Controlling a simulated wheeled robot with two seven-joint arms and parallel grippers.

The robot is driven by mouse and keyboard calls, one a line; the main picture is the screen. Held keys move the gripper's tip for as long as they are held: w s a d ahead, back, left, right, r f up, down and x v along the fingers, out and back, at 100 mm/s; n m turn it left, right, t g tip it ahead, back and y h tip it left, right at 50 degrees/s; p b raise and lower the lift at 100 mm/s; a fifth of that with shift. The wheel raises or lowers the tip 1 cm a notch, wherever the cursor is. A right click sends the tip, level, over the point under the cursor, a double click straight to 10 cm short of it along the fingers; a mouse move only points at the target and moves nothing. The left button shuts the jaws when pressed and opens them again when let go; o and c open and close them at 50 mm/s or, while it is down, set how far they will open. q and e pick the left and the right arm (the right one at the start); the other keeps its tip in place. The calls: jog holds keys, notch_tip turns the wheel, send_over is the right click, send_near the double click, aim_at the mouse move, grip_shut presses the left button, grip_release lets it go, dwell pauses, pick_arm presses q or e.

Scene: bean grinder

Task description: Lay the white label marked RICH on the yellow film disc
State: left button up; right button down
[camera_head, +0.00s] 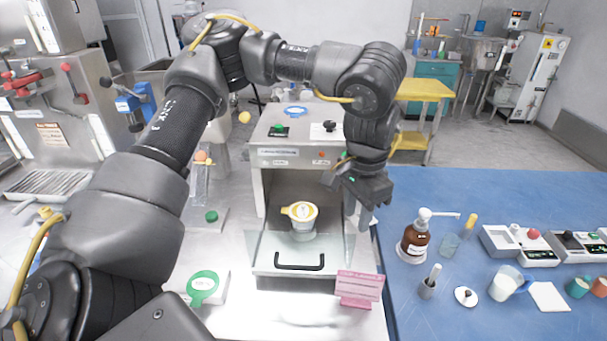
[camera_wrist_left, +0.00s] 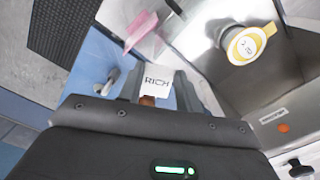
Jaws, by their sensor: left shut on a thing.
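My left gripper (camera_head: 358,208) hangs at the right front of the open steel cabinet, to the right of the cup. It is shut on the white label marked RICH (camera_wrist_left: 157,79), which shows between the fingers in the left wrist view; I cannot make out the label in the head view. The yellow film disc (camera_head: 301,210) lies on top of a white cup inside the cabinet, with a small tab to its left. In the left wrist view, the yellow disc (camera_wrist_left: 246,45) has a pale centre with small dark marks, apart from the label. My right gripper is not in view.
The steel cabinet (camera_head: 285,151) has walls and a roof around the cup, with a black-handled front panel (camera_head: 300,262). A pink sign (camera_head: 360,287) stands at front right. A brown pump bottle (camera_head: 415,237) and other items stand on the blue table to the right.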

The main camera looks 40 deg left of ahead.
pick_arm(q)
jog(key=w+a+f+m+p, duration=0.1)
jog(key=a+m+p, duration=0.4)
jog(key=m, duration=0.6)
jog(key=w+a+m+p, duration=0.2)
jog(key=a+m+p, duration=0.3)
jog(key=m, duration=0.5)
jog(key=w+a+f+m+p, duration=0.1)
jog(key=a+m+p, duration=0.4)
jog(key=m, duration=0.6)
jog(key=shift+w+a+f+m, duration=0.15)
jog(key=shift+w+a, duration=0.15)
jog(key=shift+a, duration=0.2)
jog(key=shift+w+a+f+m, duration=0.15)
jog(key=shift+w+a, duration=0.1)
jog(key=shift+a, duration=0.25)
jog(key=shift+w+d, duration=0.1)
jog(key=shift+f+b, duration=1)
jog(key=shift+f, duration=1)
jog(key=shift+f, duration=0.15)
